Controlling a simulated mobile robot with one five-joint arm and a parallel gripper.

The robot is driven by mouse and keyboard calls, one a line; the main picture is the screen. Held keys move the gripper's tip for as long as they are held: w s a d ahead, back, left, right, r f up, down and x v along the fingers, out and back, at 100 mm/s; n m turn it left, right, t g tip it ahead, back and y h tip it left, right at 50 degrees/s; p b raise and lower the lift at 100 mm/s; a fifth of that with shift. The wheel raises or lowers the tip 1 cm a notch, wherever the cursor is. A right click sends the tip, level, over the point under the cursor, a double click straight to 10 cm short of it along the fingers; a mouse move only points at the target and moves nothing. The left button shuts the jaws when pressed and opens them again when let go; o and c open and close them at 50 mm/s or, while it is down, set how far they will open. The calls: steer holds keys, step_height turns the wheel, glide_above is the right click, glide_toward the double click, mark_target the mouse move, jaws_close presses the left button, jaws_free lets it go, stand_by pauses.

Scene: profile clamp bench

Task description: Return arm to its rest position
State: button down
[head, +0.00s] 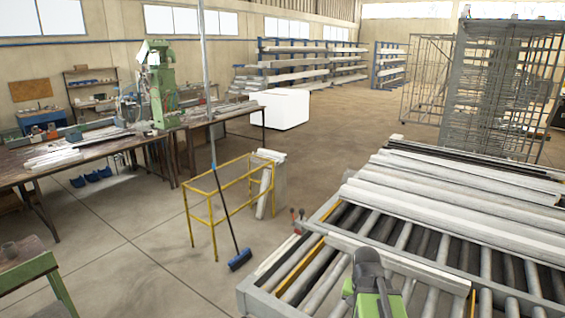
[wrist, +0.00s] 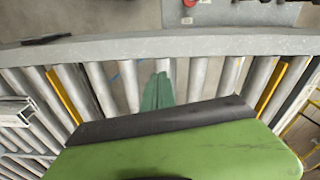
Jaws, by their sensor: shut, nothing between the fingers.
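My gripper (wrist: 160,80) shows in the wrist view as two narrow green fingers lying together, shut and empty, over the roller table (wrist: 205,45). The large green and black shape below them in that view is part of my own arm. In the head view my arm (head: 372,285) shows in green and dark grey at the bottom, in front of the roller table (head: 248,300). The fingertips cannot be made out there. A pale profile (head: 400,262) lies across the rollers close to my arm.
Several long pale profiles (head: 450,215) lie on the table's far part. Red-handled clamps (head: 297,218) are at its left edge. A yellow frame (head: 228,190) and a blue broom (head: 239,259) stand left of it. A green bench (head: 30,268) is at lower left. Floor between is clear.

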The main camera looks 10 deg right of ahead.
steer(key=w+a+f+n+y+b, duration=0.15)
steer(key=a+n, duration=0.55)
steer(key=a, duration=0.9)
steer(key=shift+m+g+h, duration=0.25)
steer(key=shift+m+g, duration=0.05)
steer(key=s+f+b, duration=0.1)
steer(key=f+b, duration=1.1)
steer(key=s+f+b, duration=0.1)
steer(key=f+b, duration=0.5)
steer(key=shift+s+d+f, duration=0.2)
steer(key=shift+s, duration=0.15)
steer(key=shift+r, duration=0.2)
